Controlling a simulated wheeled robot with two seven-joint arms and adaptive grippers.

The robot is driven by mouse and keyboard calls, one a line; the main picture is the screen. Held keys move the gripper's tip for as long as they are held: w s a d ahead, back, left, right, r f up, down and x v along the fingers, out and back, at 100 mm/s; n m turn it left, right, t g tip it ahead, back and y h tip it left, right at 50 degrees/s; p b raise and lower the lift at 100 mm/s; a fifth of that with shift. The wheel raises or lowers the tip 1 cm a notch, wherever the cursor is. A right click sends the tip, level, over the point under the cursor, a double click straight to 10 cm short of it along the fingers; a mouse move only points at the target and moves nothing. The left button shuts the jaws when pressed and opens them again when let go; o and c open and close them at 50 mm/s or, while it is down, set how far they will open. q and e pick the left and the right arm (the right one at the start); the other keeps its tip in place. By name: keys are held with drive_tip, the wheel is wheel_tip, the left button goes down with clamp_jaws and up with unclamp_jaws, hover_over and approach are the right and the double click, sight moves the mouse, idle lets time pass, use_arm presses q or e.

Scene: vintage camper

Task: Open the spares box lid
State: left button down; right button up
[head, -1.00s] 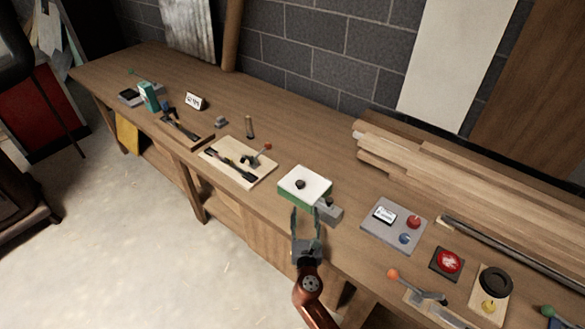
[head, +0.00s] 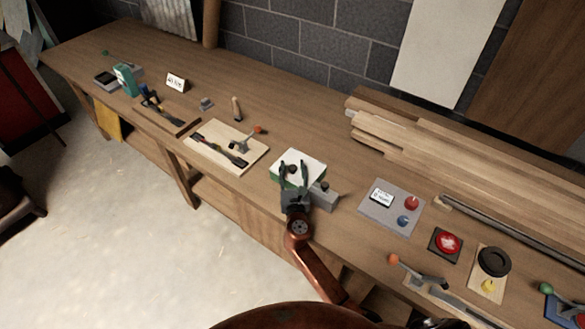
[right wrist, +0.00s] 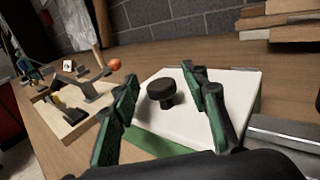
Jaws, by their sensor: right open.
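The spares box is green with a white lid (head: 312,160) and stands on the workbench, its lid lying flat and closed. A dark round knob stands on the lid; it shows clearly in the right wrist view (right wrist: 162,92). My right gripper (head: 294,173) is over the near part of the box, its fingers open and apart. In the right wrist view the open fingers (right wrist: 166,98) are on either side of the knob, which lies a little beyond them, and no contact shows. My left gripper is not in view.
A grey block (head: 324,195) sits right of the box. Left is a wooden board (head: 205,157) with a lever and strap. Right are a grey panel (head: 378,213) with knobs and a red button (head: 448,243). Stacked planks (head: 430,140) lie behind.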

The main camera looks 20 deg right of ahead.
clamp_jaws()
idle(0.6)
